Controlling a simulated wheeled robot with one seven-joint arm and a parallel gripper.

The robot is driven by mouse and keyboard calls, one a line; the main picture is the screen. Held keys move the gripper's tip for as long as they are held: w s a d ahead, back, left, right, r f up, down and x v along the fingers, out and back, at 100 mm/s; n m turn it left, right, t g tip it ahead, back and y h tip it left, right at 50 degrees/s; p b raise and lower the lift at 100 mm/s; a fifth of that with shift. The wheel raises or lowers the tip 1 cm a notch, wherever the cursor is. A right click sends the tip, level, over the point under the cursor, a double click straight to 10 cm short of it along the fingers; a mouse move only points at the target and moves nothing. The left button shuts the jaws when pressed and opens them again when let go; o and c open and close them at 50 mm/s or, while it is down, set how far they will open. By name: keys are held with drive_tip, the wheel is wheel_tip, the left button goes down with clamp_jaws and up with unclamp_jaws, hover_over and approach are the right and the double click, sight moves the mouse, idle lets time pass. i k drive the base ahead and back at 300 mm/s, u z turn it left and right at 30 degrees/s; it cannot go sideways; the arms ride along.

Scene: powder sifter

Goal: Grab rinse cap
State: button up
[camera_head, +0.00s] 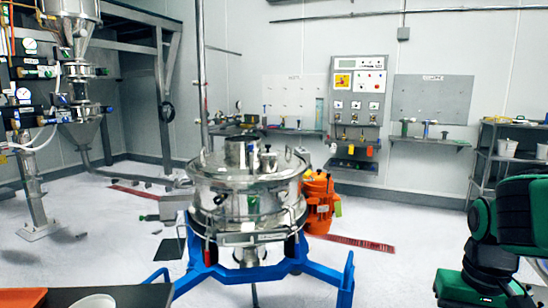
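I cannot single out a rinse cap. Small fittings and tools that are too small to identify lie on the left wall shelf (290,131) and the right wall shelf (432,141). A round steel sifter vessel (248,187) with a clamped lid and a short top port (235,152) stands in the middle on a blue frame (215,272). A green and black jointed arm (505,220) shows at the right edge. My gripper is not in view.
An orange drum-shaped unit (320,200) stands behind the vessel. A control panel (358,80) is on the back wall. Steel piping (80,100) is at left, a rack (480,165) at right. A dark tabletop (140,296) with a white round item (92,301) is at bottom left. Floor right of centre is clear.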

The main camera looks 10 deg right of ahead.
sight(268, 153)
drive_tip(key=i, duration=0.9)
drive_tip(key=u, duration=0.05)
